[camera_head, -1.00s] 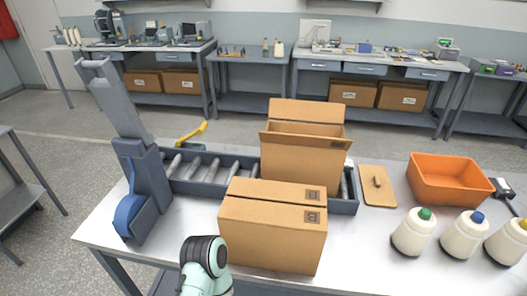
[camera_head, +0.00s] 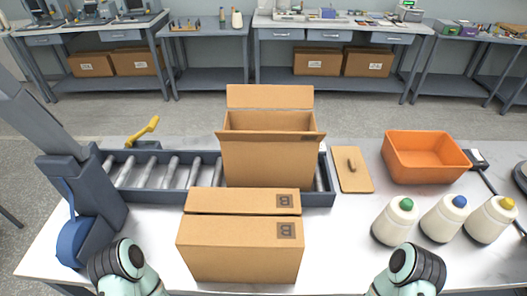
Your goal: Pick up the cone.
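Three white, rounded, cone-like pieces with coloured tops stand upright on the table at the right in the head view. One has a green top (camera_head: 395,222), one a blue top (camera_head: 444,218) and one a yellow top (camera_head: 491,220). Which of them is the task's cone, I cannot tell. Only links of my two arms show at the bottom edge, one at the left and one right of the middle. Both grippers are out of view.
An orange bin (camera_head: 425,160) stands behind the white pieces, beside a tan board with a handle (camera_head: 350,170). A closed box (camera_head: 240,250) sits at the front middle. An open box (camera_head: 268,160) stands on a roller conveyor (camera_head: 150,172). Bare tabletop lies right of the closed box.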

